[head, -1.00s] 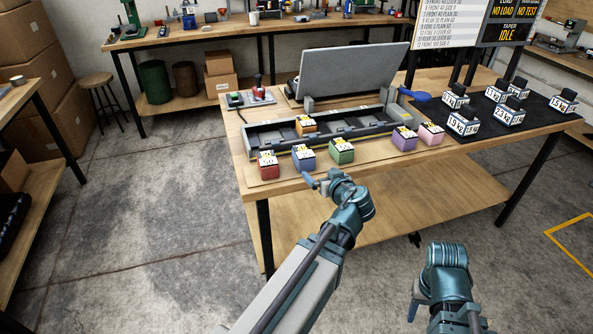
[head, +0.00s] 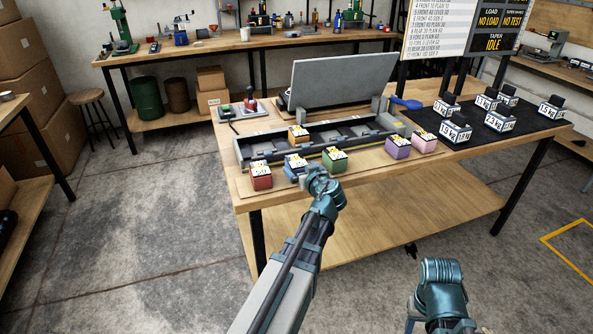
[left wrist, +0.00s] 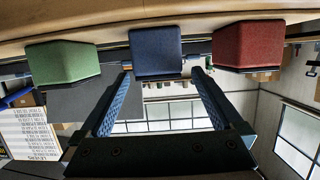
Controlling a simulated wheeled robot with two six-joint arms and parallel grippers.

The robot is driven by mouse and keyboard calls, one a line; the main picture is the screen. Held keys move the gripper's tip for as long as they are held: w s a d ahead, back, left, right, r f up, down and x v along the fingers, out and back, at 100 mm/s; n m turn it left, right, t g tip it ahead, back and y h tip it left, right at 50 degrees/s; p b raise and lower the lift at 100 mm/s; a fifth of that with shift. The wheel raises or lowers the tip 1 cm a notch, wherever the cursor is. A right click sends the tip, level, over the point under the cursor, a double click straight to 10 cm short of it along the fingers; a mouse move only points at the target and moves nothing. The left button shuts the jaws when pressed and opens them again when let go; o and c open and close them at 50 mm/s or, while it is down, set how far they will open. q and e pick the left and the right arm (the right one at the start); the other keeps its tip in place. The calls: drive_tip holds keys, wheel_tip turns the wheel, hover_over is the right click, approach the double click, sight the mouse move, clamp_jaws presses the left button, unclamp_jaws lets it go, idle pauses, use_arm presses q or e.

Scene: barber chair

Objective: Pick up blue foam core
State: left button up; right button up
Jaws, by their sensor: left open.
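The blue foam core (head: 294,168) stands at the front edge of the bench, between the red core (head: 261,176) and the green core (head: 334,159). It has a yellow and white label on top. My left gripper (head: 306,176) is at its near side and hides part of it. In the left wrist view the blue core (left wrist: 155,50) is centred just beyond the tips of my open left gripper (left wrist: 162,74). The space between the fingers is empty. My right arm (head: 441,290) is low at the bottom right; its fingers cannot be made out.
The green core (left wrist: 62,62) and red core (left wrist: 248,46) flank the blue one closely. An orange core (head: 298,138) sits in the grey tray (head: 243,152) behind. Purple (head: 397,147) and pink (head: 424,140) cores stand to the right, and several weights lie on a black mat (head: 466,147).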

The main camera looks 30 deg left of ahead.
sight(299, 164)
use_arm(q)
drive_tip(key=shift+b+x, duration=0.6)
drive_tip(key=shift+x, duration=2.05)
drive_tip(key=shift+w+d+r, duration=0.1)
drive_tip(key=shift+r, duration=0.15)
drive_tip(key=c, duration=1.3)
